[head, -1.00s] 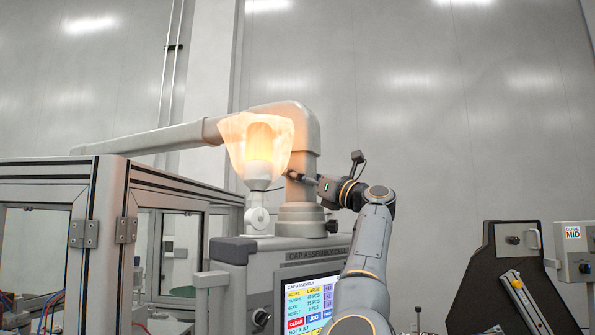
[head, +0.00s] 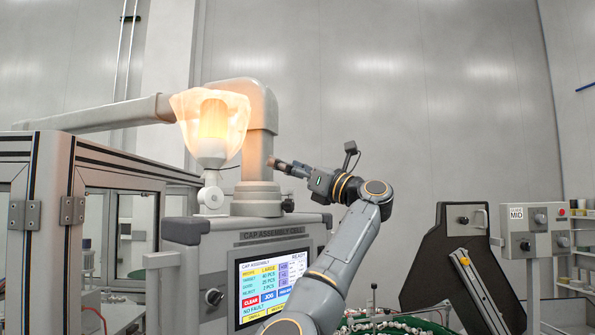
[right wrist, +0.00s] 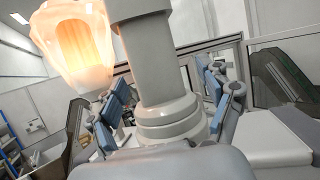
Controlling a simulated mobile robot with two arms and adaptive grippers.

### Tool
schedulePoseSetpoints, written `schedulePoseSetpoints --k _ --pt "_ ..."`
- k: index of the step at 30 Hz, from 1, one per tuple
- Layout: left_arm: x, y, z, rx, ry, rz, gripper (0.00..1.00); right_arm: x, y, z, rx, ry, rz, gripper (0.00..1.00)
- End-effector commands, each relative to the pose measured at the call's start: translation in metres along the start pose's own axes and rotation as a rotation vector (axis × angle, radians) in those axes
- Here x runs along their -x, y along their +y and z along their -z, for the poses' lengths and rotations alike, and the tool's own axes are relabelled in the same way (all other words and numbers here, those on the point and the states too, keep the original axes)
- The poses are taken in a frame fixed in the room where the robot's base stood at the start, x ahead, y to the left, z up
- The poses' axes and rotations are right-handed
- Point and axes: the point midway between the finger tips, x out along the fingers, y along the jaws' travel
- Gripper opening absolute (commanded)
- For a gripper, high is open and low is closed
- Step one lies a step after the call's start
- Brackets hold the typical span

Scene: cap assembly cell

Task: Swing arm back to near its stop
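The swing arm is a thick grey pipe (head: 95,115) coming from the left, with an elbow and a vertical post (head: 257,150). The post stands on the grey control panel (head: 185,255), which has a lit screen. My right gripper (head: 273,163) is at the right edge of the post, pointing left. In the right wrist view its blue finger pads (right wrist: 165,92) are spread wide, with the post (right wrist: 150,60) showing between them. The gripper looks open and empty; I cannot tell whether it touches the post. My left gripper is not in view.
A glowing lamp (head: 212,120) is beside the post on its left. A framed glass enclosure (head: 120,160) stands at the left. A black plate (head: 455,255) and a grey button box (head: 540,228) marked MID are at the right. Green trays of small parts (head: 400,326) lie below.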

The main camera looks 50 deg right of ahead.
Motion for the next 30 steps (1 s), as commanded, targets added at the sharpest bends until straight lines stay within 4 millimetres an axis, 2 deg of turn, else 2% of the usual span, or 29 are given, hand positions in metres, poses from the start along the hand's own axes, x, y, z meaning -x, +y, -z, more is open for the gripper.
schedulePoseSetpoints --k 3,6,17,28,29,30 --pt "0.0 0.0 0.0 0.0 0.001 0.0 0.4 0.018 0.001 0.001 0.0 0.001 0.0 0.79" --pt "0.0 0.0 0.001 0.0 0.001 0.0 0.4 0.027 0.002 0.001 0.001 0.001 -0.002 0.79" --pt "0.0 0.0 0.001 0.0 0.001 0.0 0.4 0.032 0.003 0.001 0.001 0.003 -0.004 0.79" --pt "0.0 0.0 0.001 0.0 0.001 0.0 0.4 0.032 0.003 0.003 0.006 0.007 -0.002 0.06" --pt "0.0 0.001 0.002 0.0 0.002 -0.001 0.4 0.031 0.003 0.005 0.009 0.01 -0.001 0.0" --pt "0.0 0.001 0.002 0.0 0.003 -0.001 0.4 0.031 0.003 0.008 0.016 0.017 0.001 0.0"
